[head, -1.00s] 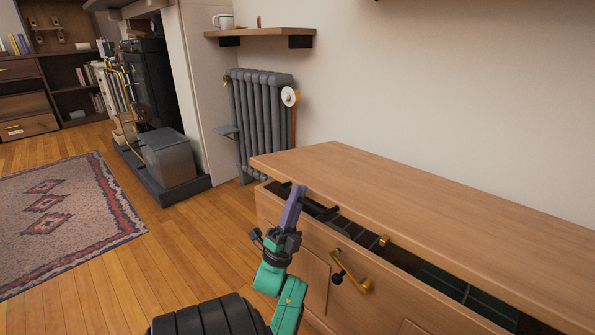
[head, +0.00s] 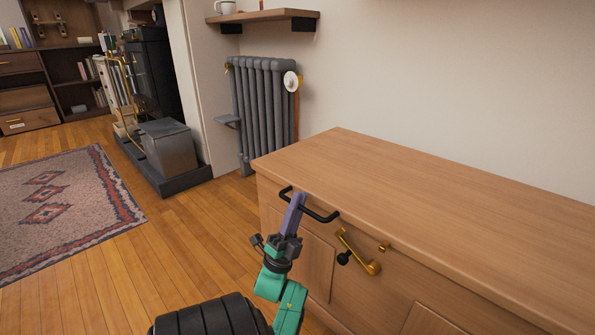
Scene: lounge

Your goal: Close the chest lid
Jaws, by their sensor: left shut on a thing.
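The wooden chest (head: 320,265) stands at the right of the head view, against the wall. Its lid (head: 440,190) lies flat across the top, and no dark gap shows between lid and front panel. A black bar handle (head: 325,215) sits at the upper front, near the left end. My left gripper (head: 295,205) is at this handle, its purple fingers shut on the bar. A brass latch arm (head: 358,253) with a black knob hangs on the front, and a small brass catch (head: 384,247) is above it. My right gripper is not in view.
A grey radiator (head: 264,110) stands behind the chest's left end, below a wall shelf (head: 262,17). A metal box (head: 168,146) is by the fireplace. A patterned rug (head: 60,210) lies at left, with clear wooden floor between it and the chest.

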